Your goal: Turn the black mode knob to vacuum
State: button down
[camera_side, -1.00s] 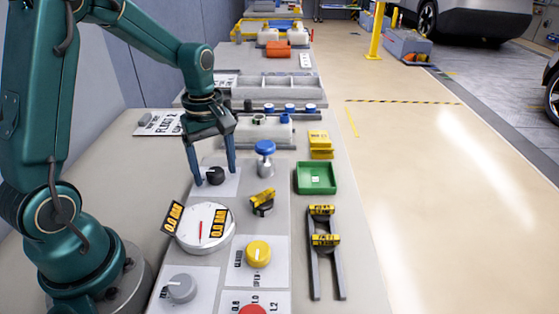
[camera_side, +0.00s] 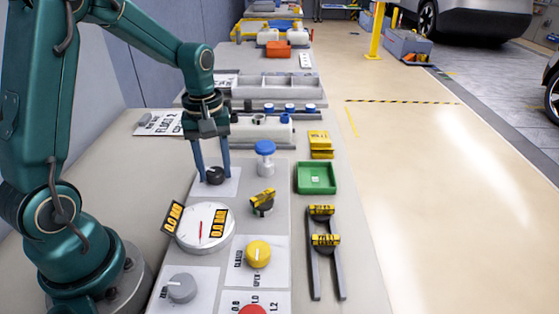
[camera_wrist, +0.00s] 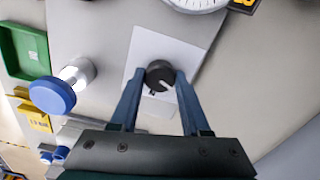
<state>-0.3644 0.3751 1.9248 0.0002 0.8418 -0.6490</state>
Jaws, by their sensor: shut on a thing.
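The black mode knob (camera_side: 215,175) sits on a white plate (camera_side: 229,187) on the bench, behind the round gauge. My gripper (camera_side: 213,176) reaches down over it, with one blue finger on each side. In the wrist view the black knob (camera_wrist: 160,75) lies between the two fingertips of my gripper (camera_wrist: 158,78), which is shut on it. A white pointer line shows on the knob's top. Printing on the plate by the knob is mostly hidden and too small to read.
A white gauge (camera_side: 212,238) with yellow-on-black tags stands in front of the knob. A blue-capped fitting (camera_side: 265,148) is to the right. A yellow knob (camera_side: 258,254), a grey knob (camera_side: 181,288) and a green tray (camera_side: 329,178) are nearby.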

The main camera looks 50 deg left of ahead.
aim_at(215, 171)
jog(key=m, duration=1.3)
jog(key=shift+r+m, duration=0.1)
jog(key=shift+m, duration=0.3)
dwell(0.3)
jog(key=shift+c, duration=1.9)
grip_release()
jog(key=shift+r, duration=2.5)
